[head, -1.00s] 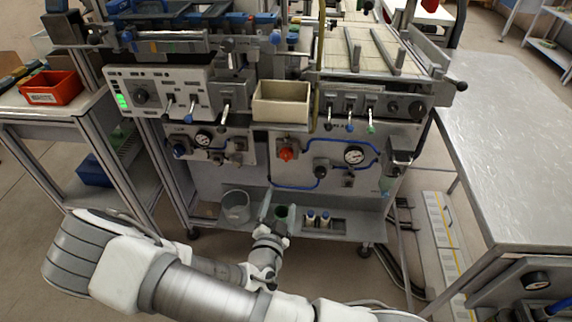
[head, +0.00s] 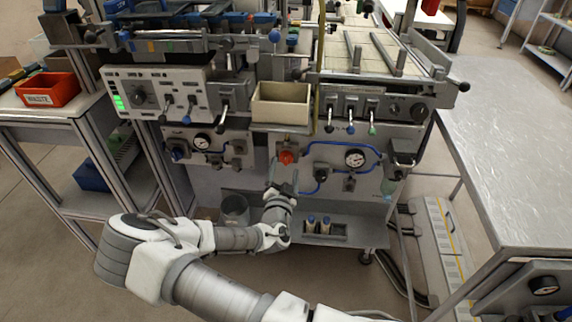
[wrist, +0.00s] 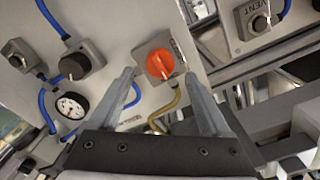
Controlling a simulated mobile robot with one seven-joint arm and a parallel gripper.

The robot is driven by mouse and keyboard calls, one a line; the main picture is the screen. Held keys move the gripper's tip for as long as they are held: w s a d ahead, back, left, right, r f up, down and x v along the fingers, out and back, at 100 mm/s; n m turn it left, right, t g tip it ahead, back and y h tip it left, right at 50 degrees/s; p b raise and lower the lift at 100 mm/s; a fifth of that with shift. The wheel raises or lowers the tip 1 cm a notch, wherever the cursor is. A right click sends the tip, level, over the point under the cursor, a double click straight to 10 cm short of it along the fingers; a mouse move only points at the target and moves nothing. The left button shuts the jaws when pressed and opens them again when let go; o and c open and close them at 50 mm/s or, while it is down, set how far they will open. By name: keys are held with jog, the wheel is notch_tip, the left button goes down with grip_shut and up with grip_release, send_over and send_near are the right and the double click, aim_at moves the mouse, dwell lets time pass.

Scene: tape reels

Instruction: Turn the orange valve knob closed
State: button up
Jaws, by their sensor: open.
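The orange valve knob (head: 286,157) sits on a grey block on the machine's front panel, below the beige bin. In the wrist view the orange knob (wrist: 160,63) is round with a pale pointer bar and lies ahead of the fingertips, near the middle. My gripper (head: 283,176) is just below the knob in the head view. In the wrist view my gripper (wrist: 159,75) has its two grey fingers apart, one on each side of the knob in the picture. It is empty. I cannot tell exactly how far the tips are from the panel.
A pressure gauge (head: 355,158) and blue tubing lie right of the knob. A black knob (wrist: 73,66) and a yellowish hose (wrist: 172,104) are near it in the wrist view. The beige bin (head: 281,104) juts out above. A lower shelf holds small bottles (head: 318,224).

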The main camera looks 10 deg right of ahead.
aim_at(286, 161)
jog(key=shift+x, duration=1.7)
grip_shut()
